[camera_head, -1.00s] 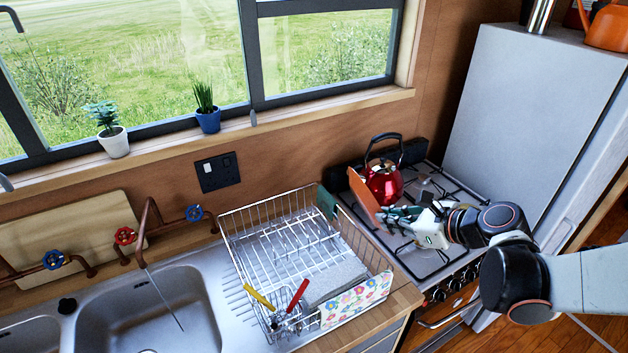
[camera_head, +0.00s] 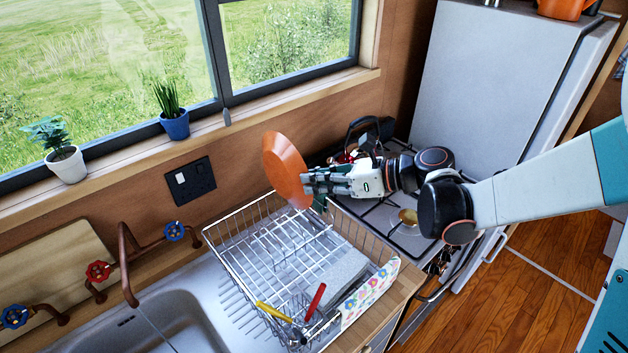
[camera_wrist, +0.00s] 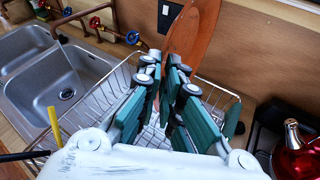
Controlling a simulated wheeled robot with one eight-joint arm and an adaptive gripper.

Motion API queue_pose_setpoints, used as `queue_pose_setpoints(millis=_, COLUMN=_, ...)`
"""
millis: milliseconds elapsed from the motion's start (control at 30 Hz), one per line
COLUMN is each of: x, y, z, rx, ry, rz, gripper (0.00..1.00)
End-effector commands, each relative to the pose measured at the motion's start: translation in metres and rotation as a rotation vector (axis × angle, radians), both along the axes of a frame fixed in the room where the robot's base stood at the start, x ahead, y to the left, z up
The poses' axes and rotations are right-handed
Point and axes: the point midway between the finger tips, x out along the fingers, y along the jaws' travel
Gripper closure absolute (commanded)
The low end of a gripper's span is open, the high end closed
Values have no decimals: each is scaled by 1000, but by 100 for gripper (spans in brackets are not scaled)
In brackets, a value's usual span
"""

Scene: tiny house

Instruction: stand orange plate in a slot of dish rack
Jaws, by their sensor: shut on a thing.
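The orange plate (camera_head: 285,168) is held nearly on edge, tilted, above the back right part of the dish rack in the head view. My gripper (camera_head: 312,186) is shut on the plate's right edge. In the wrist view the plate (camera_wrist: 190,38) rises beyond my gripper (camera_wrist: 172,72), its lower part hidden by the fingers. The wire dish rack (camera_head: 232,268) stands on the counter with its slots mostly bare. It also shows in the wrist view (camera_wrist: 97,105), behind my fingers.
A red kettle (camera_wrist: 297,152) stands on the stove right of the rack, mostly hidden by my arm in the head view. The sink (camera_head: 150,325) lies left, the wall behind.

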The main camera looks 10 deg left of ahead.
Motion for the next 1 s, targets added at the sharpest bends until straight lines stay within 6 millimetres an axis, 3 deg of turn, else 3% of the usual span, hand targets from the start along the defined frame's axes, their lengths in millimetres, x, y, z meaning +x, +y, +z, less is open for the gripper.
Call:
queue_pose_setpoints(millis=267, x=1, y=-1, z=-9, rx=7, ry=4, rz=20, gripper=100)
queue_pose_setpoints(millis=800, x=1, y=-1, z=-53, rx=7, ry=4, rz=19, gripper=100)
queue_pose_setpoints(millis=1000, x=1, y=-1, z=-58, rx=7, ry=4, rz=19, gripper=100)
